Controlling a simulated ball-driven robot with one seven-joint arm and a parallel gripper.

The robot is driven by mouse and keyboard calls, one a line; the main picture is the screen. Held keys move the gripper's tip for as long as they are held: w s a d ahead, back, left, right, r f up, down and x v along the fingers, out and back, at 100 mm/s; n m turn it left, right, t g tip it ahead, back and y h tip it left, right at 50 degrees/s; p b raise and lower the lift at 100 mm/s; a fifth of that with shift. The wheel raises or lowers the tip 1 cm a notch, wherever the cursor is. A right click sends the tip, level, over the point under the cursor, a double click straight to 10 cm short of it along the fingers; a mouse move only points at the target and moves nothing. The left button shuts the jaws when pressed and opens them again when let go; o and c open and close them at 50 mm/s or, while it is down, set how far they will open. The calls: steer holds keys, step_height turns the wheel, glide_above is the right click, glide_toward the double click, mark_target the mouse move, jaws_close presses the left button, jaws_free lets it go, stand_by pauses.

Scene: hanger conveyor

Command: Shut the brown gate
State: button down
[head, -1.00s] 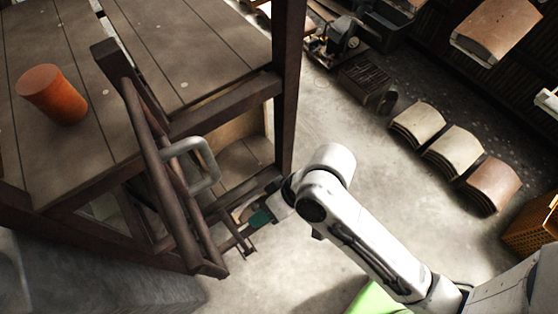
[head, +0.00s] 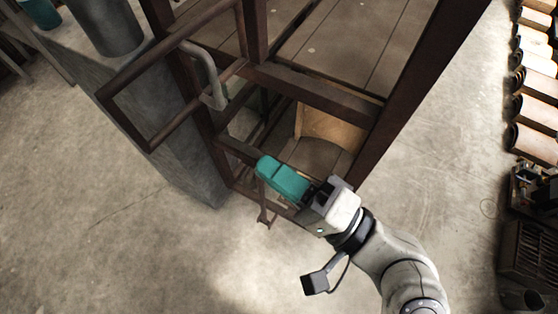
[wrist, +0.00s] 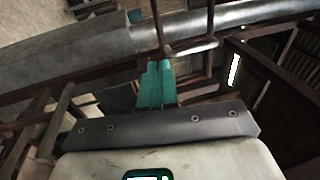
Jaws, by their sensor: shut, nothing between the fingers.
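The brown gate (head: 126,122) is a barred frame swung out to the left of the brown rack (head: 320,92) in the head view, so it stands open. A bent grey handle (head: 207,75) is fixed on it near the rack. My gripper (head: 268,168), with teal fingers, is shut and empty. It appears in front of the rack's lower opening, to the right of and below the gate, apart from the handle in the picture. In the wrist view the teal fingers (wrist: 156,80) lie together, pointing toward brown bars; I cannot tell whether they touch any.
A grey block (head: 180,150) stands behind the gate, with a dark cylinder (head: 105,28) and a teal object (head: 40,12) on top. Stacked curved tiles (head: 535,110) line the right edge. The concrete floor is clear at the lower left.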

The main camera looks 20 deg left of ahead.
steer(key=p+x, duration=0.3)
steer(key=x, duration=0.8)
steer(key=shift+a+p, duration=0.3)
steer(key=shift+p, duration=0.05)
steer(key=shift+w+a+r, duration=0.1)
